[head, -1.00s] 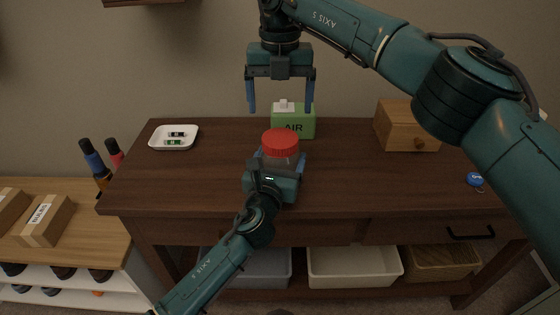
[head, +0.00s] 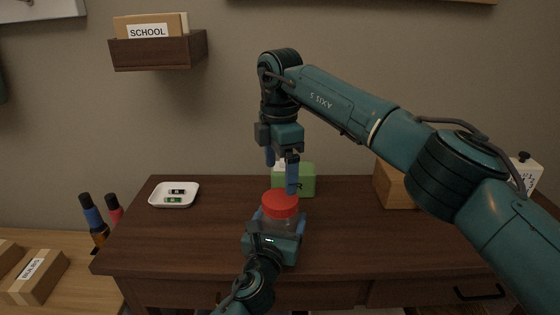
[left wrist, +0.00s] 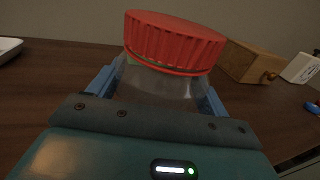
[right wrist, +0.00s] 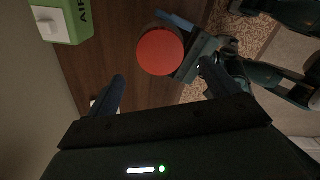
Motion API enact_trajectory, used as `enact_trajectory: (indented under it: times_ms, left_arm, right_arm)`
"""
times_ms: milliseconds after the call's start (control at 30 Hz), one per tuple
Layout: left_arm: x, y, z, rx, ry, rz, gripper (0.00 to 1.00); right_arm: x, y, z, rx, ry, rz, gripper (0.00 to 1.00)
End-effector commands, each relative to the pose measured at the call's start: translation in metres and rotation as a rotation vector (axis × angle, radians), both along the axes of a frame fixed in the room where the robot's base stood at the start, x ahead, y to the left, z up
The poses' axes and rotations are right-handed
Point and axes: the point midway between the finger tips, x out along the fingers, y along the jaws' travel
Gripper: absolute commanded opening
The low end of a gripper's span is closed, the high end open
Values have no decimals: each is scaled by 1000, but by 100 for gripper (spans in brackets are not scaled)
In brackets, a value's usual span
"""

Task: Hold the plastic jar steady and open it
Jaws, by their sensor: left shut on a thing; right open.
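The clear plastic jar (left wrist: 160,85) stands upright on the dark wooden table with its red lid (head: 280,203) on. My left gripper (head: 276,225) is shut on the jar's body, one blue finger on each side, below the lid. The lid also shows from above in the right wrist view (right wrist: 160,52). My right gripper (head: 281,175) is open and empty, pointing down above the jar. It is turned so that its two blue fingers look close together in the head view. It does not touch the lid in the right wrist view.
A green box (head: 308,181) stands behind the jar. A white dish (head: 160,202) with two batteries lies at the left of the table (head: 200,245). A wooden box with a knob (head: 392,188) stands at the right. The table left of the jar is clear.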

Motion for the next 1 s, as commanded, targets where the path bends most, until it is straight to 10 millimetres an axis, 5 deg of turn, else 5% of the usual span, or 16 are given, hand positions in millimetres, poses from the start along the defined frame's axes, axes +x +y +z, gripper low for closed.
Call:
enact_trajectory:
  times_ms: [400, 800, 1000]
  left_arm:
    - [0, 0, 0, 1, 1, 0, 15]
    - [0, 0, -1, 1, 1, 0, 15]
    - [0, 0, 0, 1, 1, 0, 15]
  right_arm:
    - [0, 0, -60, 0, 1, 2, 87]
    - [0, 0, -67, 0, 0, 3, 87]
    - [0, 0, -67, 0, 0, 3, 71]
